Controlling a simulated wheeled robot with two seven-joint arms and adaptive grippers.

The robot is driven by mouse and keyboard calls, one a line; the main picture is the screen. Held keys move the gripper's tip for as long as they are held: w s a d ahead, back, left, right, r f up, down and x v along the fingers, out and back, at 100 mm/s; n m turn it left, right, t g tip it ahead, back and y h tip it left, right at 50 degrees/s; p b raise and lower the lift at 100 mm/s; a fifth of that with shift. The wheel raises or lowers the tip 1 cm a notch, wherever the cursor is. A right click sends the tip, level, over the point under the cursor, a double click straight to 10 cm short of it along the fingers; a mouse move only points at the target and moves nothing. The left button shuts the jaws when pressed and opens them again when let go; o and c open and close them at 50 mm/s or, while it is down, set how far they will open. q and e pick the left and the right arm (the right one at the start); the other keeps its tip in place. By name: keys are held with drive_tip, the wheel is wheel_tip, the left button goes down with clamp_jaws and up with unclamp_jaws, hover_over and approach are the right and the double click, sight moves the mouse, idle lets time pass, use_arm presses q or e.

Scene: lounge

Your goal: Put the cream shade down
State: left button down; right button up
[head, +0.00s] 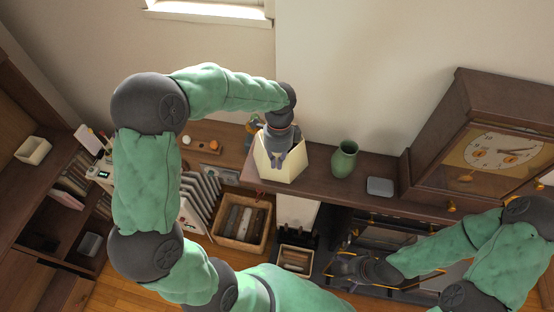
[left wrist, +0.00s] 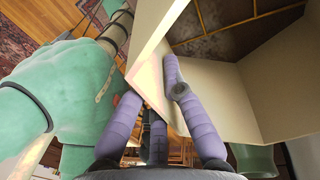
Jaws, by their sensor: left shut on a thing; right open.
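The cream shade (head: 290,168) is an open, many-sided shell at the left end of the dark wooden shelf (head: 325,187). My left gripper (head: 278,158) is shut on its wall from above. In the left wrist view, the gripper's fingers (left wrist: 150,85) lie on either side of one pale panel of the shade (left wrist: 215,90). Whether the shade's lower rim touches the shelf cannot be told. My right gripper (head: 345,266) is open and low in front of the fireplace, apart from the shade.
A green vase (head: 344,160) stands just right of the shade, with a grey box (head: 380,187) beyond it. A large wooden clock (head: 490,150) fills the shelf's right.

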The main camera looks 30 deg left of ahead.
use_arm(q)
drive_tip(key=shift+f, duration=0.15)
drive_tip(key=c, duration=1.4)
unclamp_jaws()
drive_tip(key=r, duration=0.4)
drive_tip(key=w+r, duration=0.1)
drive_tip(key=r, duration=0.3)
drive_tip(key=r+b, duration=0.1)
drive_tip(key=r, duration=0.3)
drive_tip(key=shift+w+a+r, duration=0.1)
drive_tip(key=shift+w+a, duration=0.15)
drive_tip(key=shift+w, duration=0.15)
